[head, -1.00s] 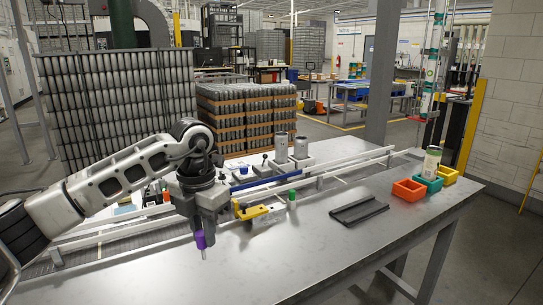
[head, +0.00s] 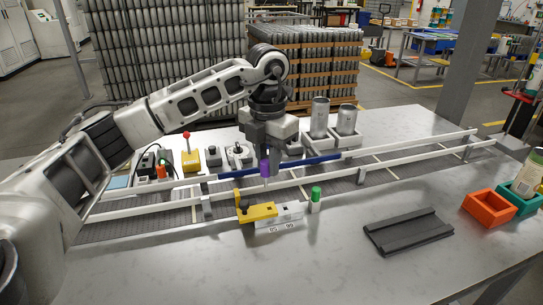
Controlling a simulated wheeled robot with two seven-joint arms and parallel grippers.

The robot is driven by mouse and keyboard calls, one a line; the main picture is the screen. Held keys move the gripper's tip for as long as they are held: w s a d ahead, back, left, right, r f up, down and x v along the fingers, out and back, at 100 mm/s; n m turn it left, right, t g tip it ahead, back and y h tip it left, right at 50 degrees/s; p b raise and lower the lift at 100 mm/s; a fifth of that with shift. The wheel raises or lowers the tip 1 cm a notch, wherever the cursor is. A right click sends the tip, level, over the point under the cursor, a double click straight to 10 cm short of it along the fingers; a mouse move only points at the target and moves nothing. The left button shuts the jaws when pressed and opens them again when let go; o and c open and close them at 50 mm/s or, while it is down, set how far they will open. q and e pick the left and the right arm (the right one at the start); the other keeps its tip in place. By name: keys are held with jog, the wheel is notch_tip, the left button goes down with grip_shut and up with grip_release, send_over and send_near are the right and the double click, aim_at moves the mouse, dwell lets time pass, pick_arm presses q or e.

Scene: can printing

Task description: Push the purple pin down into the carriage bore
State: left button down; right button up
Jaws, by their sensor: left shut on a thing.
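My left gripper (head: 267,157) is shut on the purple pin (head: 264,168), which hangs about upright below its fingers. The pin shows behind and above the yellow and white block (head: 282,215), which looks like the carriage. I cannot tell the height of the pin's lower end or whether it touches anything. The bore itself is too small to make out. A green-topped pin (head: 316,193) stands upright just right of the block. My right gripper is not in view.
White rails (head: 400,150) run along a conveyor behind the block. Two metal cans (head: 320,117) stand behind. A dark grooved plate (head: 408,232) lies on the right. An orange bin (head: 488,206) and a teal bin (head: 520,197) sit at the far right.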

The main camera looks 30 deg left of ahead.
pick_arm(q)
jog(key=shift+w, duration=0.5)
jog(key=b, duration=0.3)
send_over(271, 207)
notch_tip(271, 207, down, 4)
jog(key=shift+f, duration=0.1)
jog(key=shift+w+f+b, duration=0.1)
jog(key=shift+f+b, duration=0.25)
jog(key=shift+f, duration=0.5)
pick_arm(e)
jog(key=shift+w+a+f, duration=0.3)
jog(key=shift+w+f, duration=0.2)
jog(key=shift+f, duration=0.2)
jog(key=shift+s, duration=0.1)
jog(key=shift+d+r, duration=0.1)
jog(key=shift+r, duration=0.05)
pick_arm(q)
jog(key=shift+f+b, duration=0.5)
jog(key=shift+f, duration=0.55)
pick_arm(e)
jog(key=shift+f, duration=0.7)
pick_arm(q)
jog(key=shift+f+b, duration=0.8)
jog(key=shift+f, duration=0.45)
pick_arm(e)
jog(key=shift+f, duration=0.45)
